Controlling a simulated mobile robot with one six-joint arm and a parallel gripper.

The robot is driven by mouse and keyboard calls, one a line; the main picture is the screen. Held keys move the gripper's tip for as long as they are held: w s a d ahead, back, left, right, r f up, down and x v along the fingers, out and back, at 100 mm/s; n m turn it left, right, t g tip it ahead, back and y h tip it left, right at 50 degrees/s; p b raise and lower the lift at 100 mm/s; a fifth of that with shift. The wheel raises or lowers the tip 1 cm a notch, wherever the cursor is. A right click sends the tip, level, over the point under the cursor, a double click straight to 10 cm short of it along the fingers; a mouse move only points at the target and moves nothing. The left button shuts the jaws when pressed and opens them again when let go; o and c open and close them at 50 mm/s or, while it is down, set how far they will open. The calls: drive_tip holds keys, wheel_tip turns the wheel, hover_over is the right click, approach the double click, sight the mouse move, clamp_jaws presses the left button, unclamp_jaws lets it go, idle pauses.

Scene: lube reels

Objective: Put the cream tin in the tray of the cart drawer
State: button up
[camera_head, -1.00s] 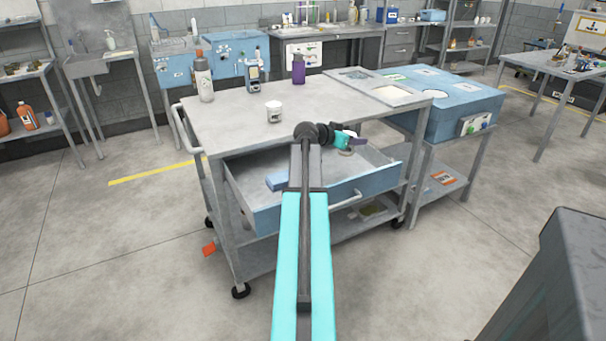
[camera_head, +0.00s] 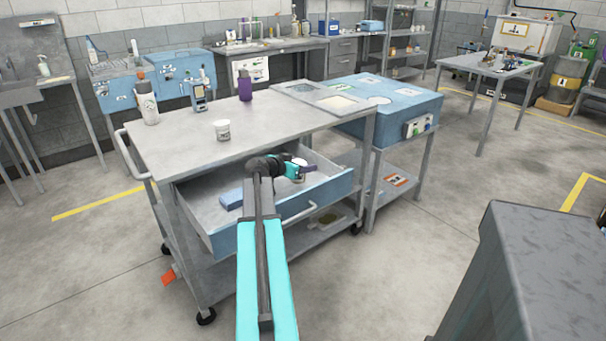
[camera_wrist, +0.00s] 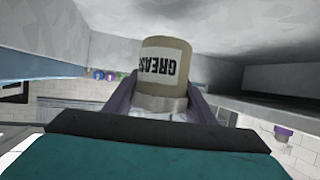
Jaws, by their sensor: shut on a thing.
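A cream tin (camera_wrist: 165,70) with a white label reading "GREASE" shows upside down in the wrist view. My gripper (camera_wrist: 160,100) is shut on it, one finger at each side. In the head view my gripper (camera_head: 306,172) appears over the right part of the open cart drawer (camera_head: 335,187). The tin is small and partly hidden there, and its height above the drawer floor is hard to tell. The drawer's grey tray (camera_head: 200,193) is visible left of my arm. My arm hides part of the drawer's middle.
A blue block (camera_head: 230,198) lies in the drawer's left part. The cart top (camera_head: 180,145) holds a white jar (camera_head: 222,130), a grey bottle (camera_head: 147,105), a handheld meter (camera_head: 199,98) and a purple bottle (camera_head: 245,88). A blue workbench (camera_head: 400,95) stands right of the cart.

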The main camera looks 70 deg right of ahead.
drive_tip(key=shift+f, duration=1.85)
drive_tip(key=shift+f, duration=0.15)
drive_tip(key=o, duration=1.1)
drive_tip(key=shift+r, duration=0.2)
drive_tip(key=b+v, duration=0.1)
drive_tip(key=v, duration=0.9)
drive_tip(key=shift+a, duration=0.35)
drive_tip(key=shift+w+a+r, duration=0.25)
drive_tip(key=shift+a+r, duration=0.1)
drive_tip(key=shift+a, duration=0.25)
